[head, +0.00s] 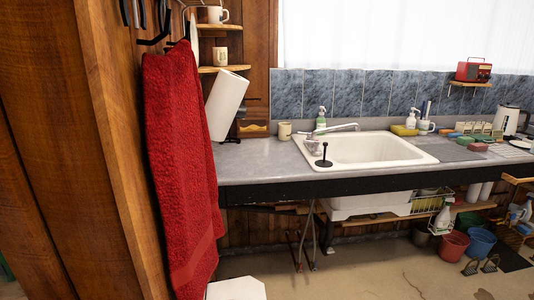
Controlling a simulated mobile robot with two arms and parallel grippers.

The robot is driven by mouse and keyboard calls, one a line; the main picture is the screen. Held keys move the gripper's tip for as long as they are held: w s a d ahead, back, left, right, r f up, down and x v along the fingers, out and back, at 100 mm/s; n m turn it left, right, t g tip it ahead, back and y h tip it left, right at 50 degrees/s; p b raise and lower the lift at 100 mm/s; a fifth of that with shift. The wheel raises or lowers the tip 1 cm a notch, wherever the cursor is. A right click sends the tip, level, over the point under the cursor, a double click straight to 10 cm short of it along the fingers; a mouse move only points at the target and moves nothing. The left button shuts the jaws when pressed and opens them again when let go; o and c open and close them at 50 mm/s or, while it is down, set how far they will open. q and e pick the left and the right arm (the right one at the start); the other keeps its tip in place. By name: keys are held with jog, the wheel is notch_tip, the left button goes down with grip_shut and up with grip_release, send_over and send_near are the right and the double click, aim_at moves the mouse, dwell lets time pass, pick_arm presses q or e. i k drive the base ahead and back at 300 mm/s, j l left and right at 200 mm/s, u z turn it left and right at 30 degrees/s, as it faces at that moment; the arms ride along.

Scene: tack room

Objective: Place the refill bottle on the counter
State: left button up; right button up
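The grey counter (255,160) runs along the tiled wall, with a white sink (372,150) set into it. A pump bottle with a green label (321,119) stands behind the sink's left end, and a second pump bottle (411,118) stands behind its right end. A white bottle (443,219) is below the counter, near the buckets. Spray bottles (525,211) stand low at the right edge. I cannot tell which of these is the refill bottle. Neither of my grippers shows.
A red towel (180,160) hangs close at the left, beside a wooden panel (60,130). A tilted paper roll (227,105) and beige cup (285,131) occupy the counter's left part. Red (453,246) and blue (480,242) buckets stand on the floor; the counter's left front is clear.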

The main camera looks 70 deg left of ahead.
aim_at(238, 164)
jog(key=i+j+u, duration=0.1)
jog(key=i+u, duration=0.45)
jog(key=u, duration=0.25)
jog(key=i+u, duration=0.3)
jog(key=u, duration=0.15)
jog(key=i+l+u, duration=0.2)
jog(key=u, duration=0.2)
jog(key=i+u, duration=0.2)
jog(key=u, duration=0.25)
jog(key=i+u, duration=0.2)
jog(key=u, duration=0.3)
jog(key=i+u, duration=0.25)
jog(key=u, duration=0.2)
jog(key=i+l+u, duration=0.15)
jog(key=u, duration=0.3)
